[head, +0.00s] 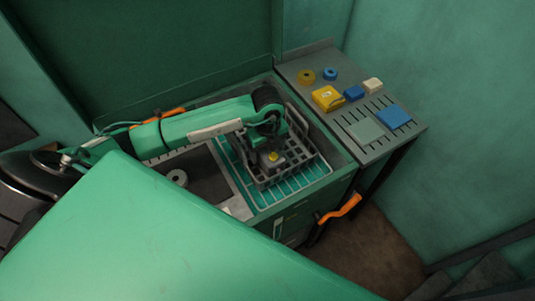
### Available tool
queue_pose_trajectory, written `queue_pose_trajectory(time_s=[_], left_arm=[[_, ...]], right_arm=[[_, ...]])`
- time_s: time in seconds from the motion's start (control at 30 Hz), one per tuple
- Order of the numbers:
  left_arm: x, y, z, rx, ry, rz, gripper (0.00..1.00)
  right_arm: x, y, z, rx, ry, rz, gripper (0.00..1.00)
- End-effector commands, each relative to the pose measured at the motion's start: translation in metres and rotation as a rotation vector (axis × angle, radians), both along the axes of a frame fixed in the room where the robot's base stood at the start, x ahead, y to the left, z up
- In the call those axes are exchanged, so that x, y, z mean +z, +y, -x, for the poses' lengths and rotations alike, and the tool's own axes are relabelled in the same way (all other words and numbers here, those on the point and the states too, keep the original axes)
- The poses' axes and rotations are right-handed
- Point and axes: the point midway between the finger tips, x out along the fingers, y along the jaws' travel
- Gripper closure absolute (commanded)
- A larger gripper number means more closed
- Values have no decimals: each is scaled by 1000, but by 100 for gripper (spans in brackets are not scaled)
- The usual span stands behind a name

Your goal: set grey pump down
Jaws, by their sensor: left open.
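The basket stands on a rack of light bars over a teal tray (290,192). My left gripper (262,150) points down into the basket, right by the pump. It is open; its fingertips are dark and small, so I cannot tell whether they touch the pump. My right gripper is not in view.
Left of the rack is a dark basin with a grey ring (177,177). A slotted grey side table (345,85) at the right holds yellow, blue and pale parts. An orange handle (340,208) juts from the cabinet front. A large green surface fills the near left.

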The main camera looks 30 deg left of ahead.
Motion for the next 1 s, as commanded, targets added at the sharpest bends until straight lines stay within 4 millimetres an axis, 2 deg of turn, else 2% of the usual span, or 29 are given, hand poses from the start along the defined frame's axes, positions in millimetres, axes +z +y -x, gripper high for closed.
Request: queue_pose_trajectory(time_s=[0.03,0.3,0.5,1.0], left_arm=[[9,0,-1,-1,-5,1,24],[67,0,-1,-1,-5,2,24],[92,0,0,-1,-2,0,24],[97,0,0,0,0,0,24]], right_arm=[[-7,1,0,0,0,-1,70],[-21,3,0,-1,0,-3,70],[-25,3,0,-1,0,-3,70],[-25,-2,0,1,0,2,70]])
